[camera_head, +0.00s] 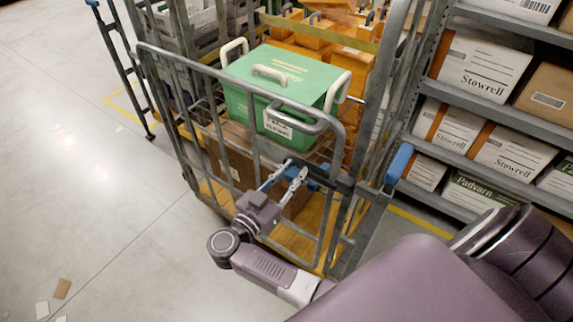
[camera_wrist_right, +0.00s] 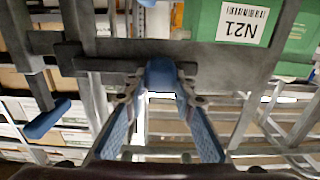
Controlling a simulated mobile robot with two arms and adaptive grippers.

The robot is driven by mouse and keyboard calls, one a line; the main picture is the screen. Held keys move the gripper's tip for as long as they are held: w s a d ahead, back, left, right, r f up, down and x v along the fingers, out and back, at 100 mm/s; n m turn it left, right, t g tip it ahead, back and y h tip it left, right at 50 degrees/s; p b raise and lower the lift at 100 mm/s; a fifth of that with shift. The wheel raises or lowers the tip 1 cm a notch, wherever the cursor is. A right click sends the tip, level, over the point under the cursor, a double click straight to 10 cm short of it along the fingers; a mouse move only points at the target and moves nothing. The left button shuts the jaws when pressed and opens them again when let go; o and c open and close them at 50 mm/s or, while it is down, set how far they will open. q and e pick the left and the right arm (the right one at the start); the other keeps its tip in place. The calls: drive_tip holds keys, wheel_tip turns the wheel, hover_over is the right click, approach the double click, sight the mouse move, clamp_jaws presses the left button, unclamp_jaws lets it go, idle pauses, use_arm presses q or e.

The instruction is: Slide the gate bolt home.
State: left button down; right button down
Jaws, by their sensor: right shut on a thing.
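The gate (camera_head: 262,150) is a grey tubular frame across the front of a cage trolley. The bolt shows as a dark bar (camera_wrist_right: 105,65) with a blue knob (camera_wrist_right: 160,73) on the gate's grey crossbar in the right wrist view. In the head view the blue knob (camera_head: 318,172) is partly hidden by my fingers. My right gripper (camera_head: 295,176) is shut on the knob, one finger on each side; it also shows in the wrist view (camera_wrist_right: 160,92). A dark bracket (camera_wrist_right: 68,56) stands at the bar's left end; I cannot tell how deep the bar sits. My left gripper is not in view.
A green lidded box (camera_head: 275,75) stands inside the trolley behind the gate. A blue-ended lever (camera_head: 399,163) juts out right of the gate. Shelves of cartons (camera_head: 480,65) line the right side. The floor (camera_head: 85,180) at left is mostly clear.

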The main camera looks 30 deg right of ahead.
drive_tip(key=shift+s+d+f+p, duration=0.1)
drive_tip(key=shift+s+d+p, duration=0.2)
drive_tip(key=shift+s, duration=0.3)
drive_tip(key=shift+s+d+p, duration=0.2)
drive_tip(key=shift+s+p, duration=0.05)
drive_tip(key=shift+s, duration=0.3)
drive_tip(key=c, duration=1.6)
unclamp_jaws()
drive_tip(key=shift+s+d, duration=0.1)
drive_tip(key=shift+s, duration=0.05)
drive_tip(key=v, duration=0.7)
drive_tip(key=shift+a, duration=0.3)
